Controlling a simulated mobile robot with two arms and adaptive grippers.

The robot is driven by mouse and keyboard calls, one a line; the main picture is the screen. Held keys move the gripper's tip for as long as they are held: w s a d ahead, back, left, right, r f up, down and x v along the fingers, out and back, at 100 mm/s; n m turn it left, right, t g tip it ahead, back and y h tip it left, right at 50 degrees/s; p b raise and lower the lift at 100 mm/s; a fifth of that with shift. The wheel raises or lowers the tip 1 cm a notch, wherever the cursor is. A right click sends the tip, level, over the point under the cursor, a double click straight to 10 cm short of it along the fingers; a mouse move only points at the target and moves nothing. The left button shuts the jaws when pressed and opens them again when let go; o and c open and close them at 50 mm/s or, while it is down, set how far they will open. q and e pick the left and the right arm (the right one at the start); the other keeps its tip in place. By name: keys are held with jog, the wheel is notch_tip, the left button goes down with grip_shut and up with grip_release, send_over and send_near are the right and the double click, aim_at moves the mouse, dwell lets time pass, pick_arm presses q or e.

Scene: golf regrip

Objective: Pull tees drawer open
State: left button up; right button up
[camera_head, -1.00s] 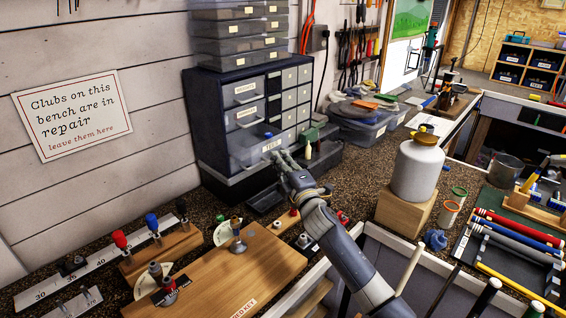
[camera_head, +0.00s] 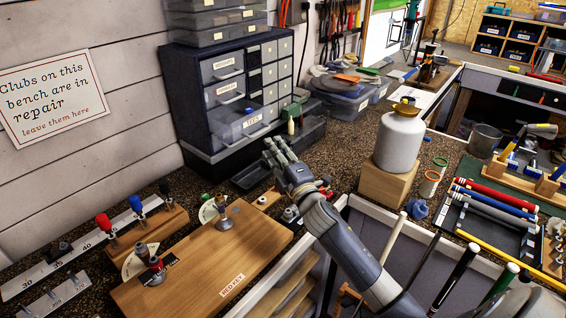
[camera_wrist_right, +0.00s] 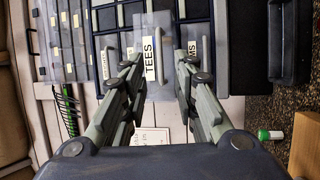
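The tees drawer (camera_head: 252,122) is a clear-fronted drawer low in the dark blue cabinet (camera_head: 190,95). It stands pulled out past the cabinet front, with a small blue item inside. Its TEES label also shows in the right wrist view (camera_wrist_right: 152,58). My right gripper (camera_head: 274,150) is in front of the drawer, a little lower and apart from it. In the wrist view its fingers (camera_wrist_right: 158,68) are spread on either side of the label with nothing between them. My left gripper is not in view.
A black tray (camera_head: 250,175) lies below the drawer. A green-and-white bottle (camera_head: 291,126) stands right of it. A white jug (camera_head: 399,140) on a wooden block stands farther right. A wooden board (camera_head: 205,255) lies at front left.

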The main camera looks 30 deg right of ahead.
jog(key=shift+s+a+f, duration=0.1)
jog(key=shift+s+f, duration=0.1)
jog(key=shift+s, duration=1.1)
jog(key=shift+s+a+f, duration=0.1)
jog(key=shift+s+f, duration=0.1)
jog(key=shift+s, duration=1.1)
jog(key=shift+f, duration=0.1)
